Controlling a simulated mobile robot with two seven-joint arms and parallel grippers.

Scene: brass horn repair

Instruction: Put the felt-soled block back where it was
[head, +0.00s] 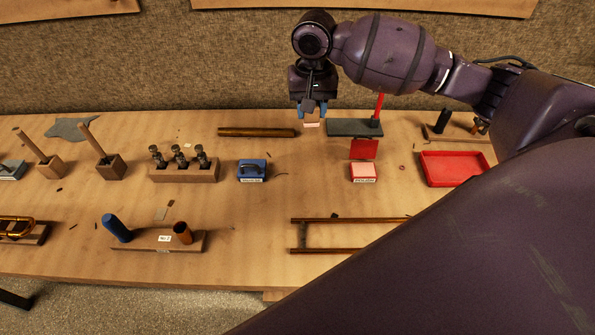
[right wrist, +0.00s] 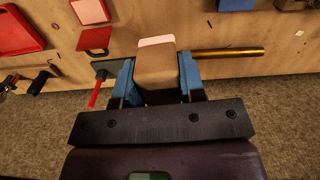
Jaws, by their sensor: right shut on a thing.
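The felt-soled block (head: 312,121) is between the blue fingers of my right gripper (head: 313,108), at the back of the bench in the head view. In the right wrist view the block (right wrist: 156,72) is brown with a pale pink end facing away from the palm, and my right gripper (right wrist: 157,78) is shut on its sides. The block appears to be held above the bench, just left of a dark grey plate (head: 345,127) with an upright red rod (head: 379,105). My left gripper is not in view.
A brown tube (head: 257,132) lies left of the block. In front are an open red box (head: 363,171) with raised lid and a blue box (head: 252,171). A red tray (head: 452,168) is at right. Bare bench lies between the tube and boxes.

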